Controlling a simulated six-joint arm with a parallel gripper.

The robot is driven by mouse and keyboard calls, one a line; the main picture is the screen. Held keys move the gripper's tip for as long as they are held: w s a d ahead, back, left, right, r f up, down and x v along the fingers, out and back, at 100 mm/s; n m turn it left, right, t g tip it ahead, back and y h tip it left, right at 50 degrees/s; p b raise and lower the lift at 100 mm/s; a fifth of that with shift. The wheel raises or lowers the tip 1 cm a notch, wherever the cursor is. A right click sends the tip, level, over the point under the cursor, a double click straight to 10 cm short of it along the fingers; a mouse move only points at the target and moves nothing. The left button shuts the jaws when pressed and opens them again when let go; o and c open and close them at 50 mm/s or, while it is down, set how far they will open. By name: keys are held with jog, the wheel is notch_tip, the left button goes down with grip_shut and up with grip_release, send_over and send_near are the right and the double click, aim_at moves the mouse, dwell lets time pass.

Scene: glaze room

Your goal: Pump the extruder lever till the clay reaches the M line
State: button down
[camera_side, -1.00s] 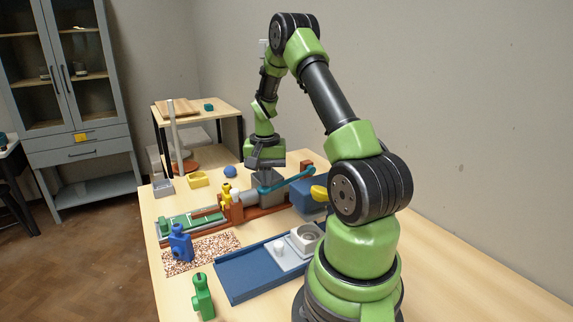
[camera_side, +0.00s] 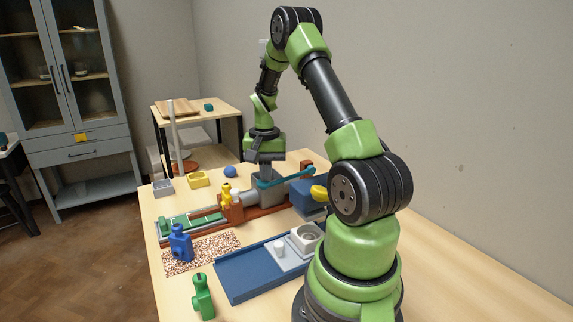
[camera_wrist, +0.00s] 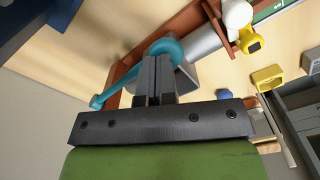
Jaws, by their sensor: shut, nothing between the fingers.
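The extruder stands on a brown base (camera_side: 265,212) at the table's middle, with a grey barrel (camera_side: 252,197). Its teal lever (camera_side: 292,175) runs rightward from above the barrel; it also shows in the wrist view, where the lever (camera_wrist: 115,85) has a rounded end by my fingertips. My gripper (camera_side: 265,168) points down over this end, shut and empty; it shows in the wrist view too (camera_wrist: 157,62). Whether it touches the lever I cannot tell. A green strip with pale marks (camera_side: 192,225) lies left of the barrel. I cannot make out the clay's front or the M line.
A blue bottle (camera_side: 180,243) stands on a speckled mat (camera_side: 205,249). A green bottle (camera_side: 203,297) and a dark blue tray (camera_side: 245,280) are nearer. A yellow figure-like piece (camera_side: 227,192) is by the barrel. A yellow box (camera_side: 199,179) and blue ball (camera_side: 230,171) sit behind.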

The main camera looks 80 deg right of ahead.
jog(key=shift+r, duration=3.8)
jog(key=shift+r, duration=0.1)
jog(key=shift+r, duration=2.45)
jog(key=w+a+r+n+t, duration=0.1)
jog(key=a+r+n+t, duration=0.2)
jog(key=a, duration=0.5)
jog(key=a+r+n+t, duration=0.15)
jog(key=a+r, duration=0.25)
jog(key=a, duration=0.4)
jog(key=s+a+n+t+y, duration=0.2)
jog(key=s+a+n, duration=0.4)
jog(key=a, duration=0.6)
jog(key=s, duration=0.2)
jog(key=shift+s+a+t, duration=0.3)
jog(key=shift+t, duration=0.05)
jog(key=shift+n, duration=0.25)
